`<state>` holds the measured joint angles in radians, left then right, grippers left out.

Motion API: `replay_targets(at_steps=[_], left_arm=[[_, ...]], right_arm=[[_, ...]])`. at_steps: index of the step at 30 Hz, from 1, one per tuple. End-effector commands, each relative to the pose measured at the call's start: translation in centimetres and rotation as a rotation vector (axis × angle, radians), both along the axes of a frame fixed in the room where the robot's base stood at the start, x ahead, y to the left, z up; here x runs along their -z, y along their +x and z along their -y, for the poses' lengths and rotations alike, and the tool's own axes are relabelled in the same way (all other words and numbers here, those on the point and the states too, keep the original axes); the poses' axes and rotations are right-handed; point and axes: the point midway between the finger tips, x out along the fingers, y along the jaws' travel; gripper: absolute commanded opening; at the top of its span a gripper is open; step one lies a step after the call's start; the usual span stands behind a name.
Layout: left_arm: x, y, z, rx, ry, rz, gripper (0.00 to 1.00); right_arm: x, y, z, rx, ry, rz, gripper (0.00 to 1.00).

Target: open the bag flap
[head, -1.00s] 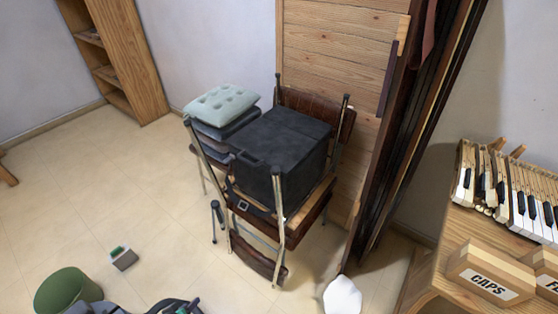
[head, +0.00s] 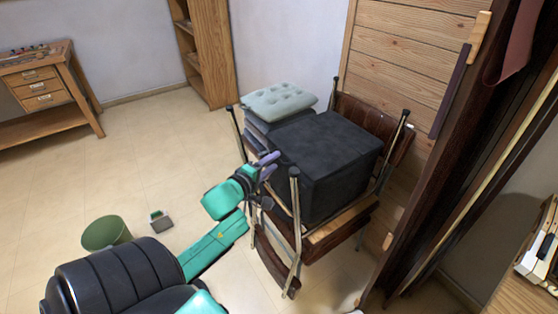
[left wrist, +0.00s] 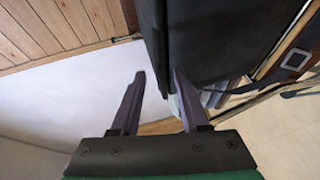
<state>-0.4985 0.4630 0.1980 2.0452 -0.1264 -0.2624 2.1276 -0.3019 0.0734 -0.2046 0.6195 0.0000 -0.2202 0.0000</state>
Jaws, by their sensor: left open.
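The black boxy bag (head: 325,160) sits on stacked upturned chairs in the head view, its top looking closed. My left gripper (head: 267,165) is at the bag's left side near its upper edge. In the left wrist view the gripper (left wrist: 160,74) is open, with two dark purple fingers apart. The bag (left wrist: 225,40) fills the upper middle there, and its edge reaches in front of the gap between the fingers. I cannot tell whether a finger touches it. A strap buckle (left wrist: 296,60) shows at the right. My right gripper is out of view.
Chair legs (head: 296,225) stand up around the bag. A pale tufted cushion (head: 280,101) on a stack lies behind the gripper. A wooden panel (head: 405,60) stands behind at right. A green bin (head: 106,233) is on the floor at left, where there is free room.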

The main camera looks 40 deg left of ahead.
Motion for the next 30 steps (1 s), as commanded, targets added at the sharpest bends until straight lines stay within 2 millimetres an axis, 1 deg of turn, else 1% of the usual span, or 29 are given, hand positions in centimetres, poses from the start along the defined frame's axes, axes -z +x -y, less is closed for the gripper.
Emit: replay_targets(at_steps=[1,3,6,14,18,30], left_arm=[[0.1,1.1,-0.2,0.0,0.003,0.003,0.45],[0.5,2.2,-0.3,0.0,0.001,0.002,0.45],[0.6,3.2,-0.4,0.0,0.001,0.001,0.45],[0.7,3.4,-0.4,0.0,0.0,-0.001,0.45],[0.7,3.4,-0.4,0.0,0.0,-0.001,0.0],[0.7,3.3,-0.4,0.0,0.0,-0.001,0.0]], right_arm=[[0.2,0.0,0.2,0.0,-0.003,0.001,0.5],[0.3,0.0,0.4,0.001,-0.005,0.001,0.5],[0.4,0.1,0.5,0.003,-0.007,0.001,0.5],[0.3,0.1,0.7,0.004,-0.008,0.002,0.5],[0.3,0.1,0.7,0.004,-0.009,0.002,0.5],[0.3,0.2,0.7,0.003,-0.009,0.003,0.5]])
